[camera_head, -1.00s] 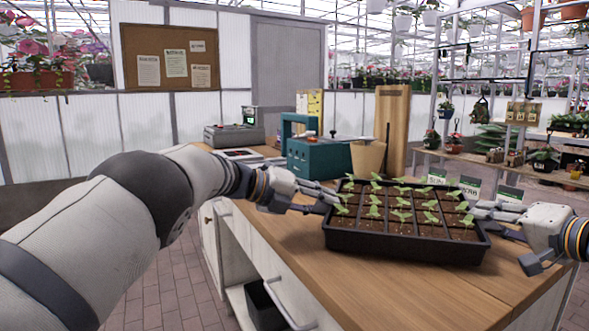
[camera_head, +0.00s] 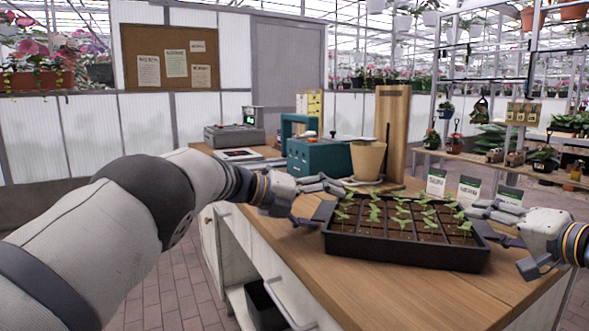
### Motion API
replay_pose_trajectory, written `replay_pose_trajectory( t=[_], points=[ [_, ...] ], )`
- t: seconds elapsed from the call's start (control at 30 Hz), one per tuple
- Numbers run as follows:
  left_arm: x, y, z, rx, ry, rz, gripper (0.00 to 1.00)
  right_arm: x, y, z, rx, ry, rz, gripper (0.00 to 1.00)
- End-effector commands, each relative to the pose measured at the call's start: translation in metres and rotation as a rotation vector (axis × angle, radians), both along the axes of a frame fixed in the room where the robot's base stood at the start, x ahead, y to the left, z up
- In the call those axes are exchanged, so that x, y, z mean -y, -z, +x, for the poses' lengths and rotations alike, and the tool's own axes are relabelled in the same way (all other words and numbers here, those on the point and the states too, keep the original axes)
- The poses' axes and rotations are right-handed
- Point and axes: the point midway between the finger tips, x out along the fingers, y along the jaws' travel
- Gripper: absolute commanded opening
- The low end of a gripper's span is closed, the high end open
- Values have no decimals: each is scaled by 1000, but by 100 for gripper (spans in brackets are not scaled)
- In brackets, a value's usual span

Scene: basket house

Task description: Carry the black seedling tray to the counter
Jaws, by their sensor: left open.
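The black seedling tray (camera_head: 400,250), with several green seedlings in brown soil cells, sits on the wooden top of the counter (camera_head: 330,295), close to its front left edge. My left gripper (camera_head: 322,202) is open at the tray's left end, its fingers by the rim. My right gripper (camera_head: 505,238) is at the tray's right end, with one finger above the rim's level and another lower and nearer the camera. Whether it touches the rim is hard to see.
Behind the tray stand a tan pot (camera_head: 367,160), a teal case (camera_head: 320,157), a wooden board (camera_head: 392,130) and several seed packets (camera_head: 468,190). A grey scale (camera_head: 234,137) is at the far left end. The counter's front right is clear.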

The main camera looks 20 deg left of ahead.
Motion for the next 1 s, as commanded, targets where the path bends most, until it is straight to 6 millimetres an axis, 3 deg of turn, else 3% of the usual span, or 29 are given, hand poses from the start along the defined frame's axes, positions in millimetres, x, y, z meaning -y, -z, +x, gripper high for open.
replay_pose_trajectory(
  t=[0.23,0.5,0.7,1.0],
  points=[
    [-7,-3,-5,-2,-2,0,80,0,-2,0,4,1,1,44],
    [-56,-29,-46,0,-2,0,80,0,-3,0,4,1,1,44],
    [-80,-41,-68,-1,1,0,80,0,-2,0,4,1,2,44],
    [-85,-43,-72,-1,2,0,80,0,-2,0,4,1,1,44]
  ],
)
